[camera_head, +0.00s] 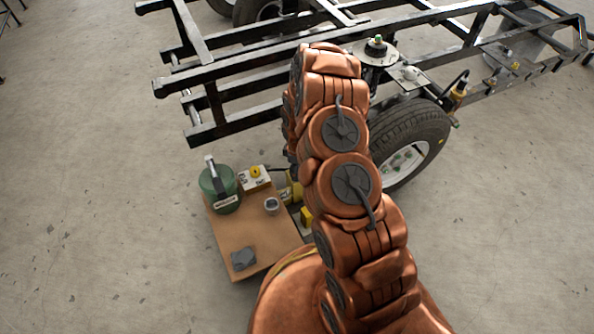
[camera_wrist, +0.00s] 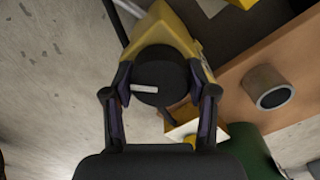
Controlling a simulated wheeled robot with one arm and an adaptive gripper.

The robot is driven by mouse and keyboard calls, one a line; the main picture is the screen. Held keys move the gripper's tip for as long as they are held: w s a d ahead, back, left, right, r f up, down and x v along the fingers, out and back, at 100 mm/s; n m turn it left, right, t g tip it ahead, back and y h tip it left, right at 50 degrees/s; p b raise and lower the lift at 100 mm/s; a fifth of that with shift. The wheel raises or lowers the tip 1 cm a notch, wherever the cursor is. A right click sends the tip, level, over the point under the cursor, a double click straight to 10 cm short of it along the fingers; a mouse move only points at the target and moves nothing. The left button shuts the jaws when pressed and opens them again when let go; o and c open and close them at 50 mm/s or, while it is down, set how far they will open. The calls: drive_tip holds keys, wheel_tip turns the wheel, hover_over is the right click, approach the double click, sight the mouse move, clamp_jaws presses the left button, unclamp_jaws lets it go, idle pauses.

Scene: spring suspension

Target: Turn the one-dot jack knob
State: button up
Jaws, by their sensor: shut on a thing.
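A round black knob (camera_wrist: 151,72) with a white bar mark on its face sits on a yellow jack body (camera_wrist: 172,32) in the wrist view. My gripper (camera_wrist: 160,82) is shut on this knob, with one finger at its left side and one at its right. The white bar lies nearly level in the picture. I cannot make out any dots that mark the jack. In the head view, my arm hides the gripper and the knob; a yellow part (camera_head: 293,188) shows just left of the arm.
A brown board (camera_head: 225,236) bears a green canister (camera_head: 212,184), a white box with a yellow top (camera_head: 255,178), a metal ring (camera_head: 271,204) and a grey block (camera_head: 243,258). A black frame (camera_head: 235,75) with a wheel (camera_head: 408,140) stands behind. Floor at left is clear.

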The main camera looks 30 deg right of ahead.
drive_tip(key=n+b, duration=0.1)
drive_tip(key=n, duration=0.4)
drive_tip(key=shift+f+n, duration=0.1)
drive_tip(key=shift+n, duration=0.2)
drive_tip(key=n+b, duration=0.2)
drive_tip(key=n, duration=0.3)
drive_tip(key=shift+n, duration=0.3)
drive_tip(key=o, duration=1.2)
drive_tip(key=shift+c, duration=0.2)
drive_tip(key=shift+r, duration=0.2)
wheel_tip(320, 180, up, 12)
